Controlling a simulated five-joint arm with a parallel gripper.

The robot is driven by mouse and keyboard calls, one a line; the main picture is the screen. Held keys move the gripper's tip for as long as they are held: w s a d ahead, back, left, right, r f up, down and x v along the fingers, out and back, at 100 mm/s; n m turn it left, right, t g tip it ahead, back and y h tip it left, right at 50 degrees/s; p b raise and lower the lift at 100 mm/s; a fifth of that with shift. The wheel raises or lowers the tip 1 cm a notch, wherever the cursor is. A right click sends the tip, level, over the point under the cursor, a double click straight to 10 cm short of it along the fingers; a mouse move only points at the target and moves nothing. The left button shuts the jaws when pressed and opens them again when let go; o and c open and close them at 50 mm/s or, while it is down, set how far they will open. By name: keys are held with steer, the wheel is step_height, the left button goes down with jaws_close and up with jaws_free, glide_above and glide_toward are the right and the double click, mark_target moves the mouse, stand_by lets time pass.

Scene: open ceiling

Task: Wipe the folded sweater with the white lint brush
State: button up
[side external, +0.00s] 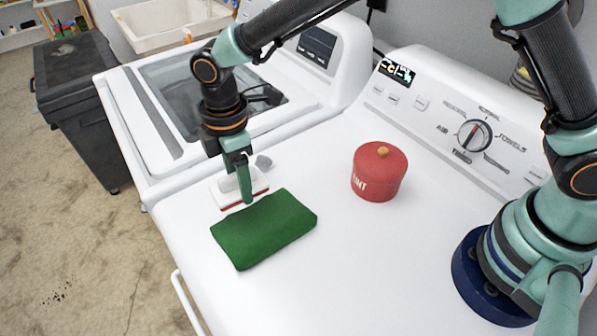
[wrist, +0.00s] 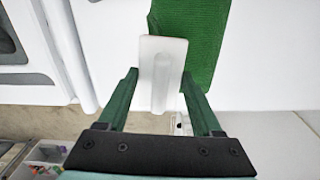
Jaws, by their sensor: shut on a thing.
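The folded sweater (side external: 265,230) is a flat green bundle on the white dryer top. It also shows at the top of the wrist view (wrist: 204,45). The white lint brush (side external: 222,192) has a red strip along its lower edge. It is at the sweater's far-left edge in the side view, and its white back and handle show in the wrist view (wrist: 162,55), overlapping the green cloth. I cannot tell whether they touch. My gripper (wrist: 160,86) is shut on the brush handle, with a green finger on each side. In the side view my gripper (side external: 244,190) partly hides the brush.
A red lidded pot (side external: 379,173) marked "INT" stands right of the sweater. A washer (side external: 175,110) adjoins on the left. The dryer control panel (side external: 460,125) rises behind.

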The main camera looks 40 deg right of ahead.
steer(key=shift+r, duration=1.95)
